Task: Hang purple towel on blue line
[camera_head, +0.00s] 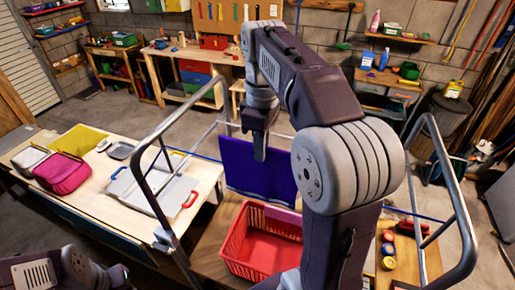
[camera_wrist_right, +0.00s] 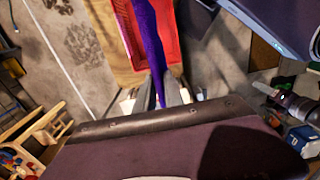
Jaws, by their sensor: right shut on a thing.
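The purple towel (camera_head: 262,178) hangs as a flat sheet from my right gripper (camera_head: 260,152), which is shut on its top edge. In the right wrist view the towel (camera_wrist_right: 146,45) runs edge-on between the two fingers (camera_wrist_right: 159,92). The blue line (camera_head: 205,157) stretches between two grey metal frames and shows on both sides of the towel. The towel covers the line's middle part, and I cannot tell whether they touch. My left arm shows at the lower left, but its gripper is not clearly visible.
A red basket (camera_head: 235,240) stands below the towel, with a pink cloth (camera_head: 284,214) at its rim. The metal frames (camera_head: 150,185) rise on both sides. A table (camera_head: 110,205) at left holds a magenta bundle (camera_head: 62,173), a yellow cloth (camera_head: 77,140) and a grey board (camera_head: 150,190).

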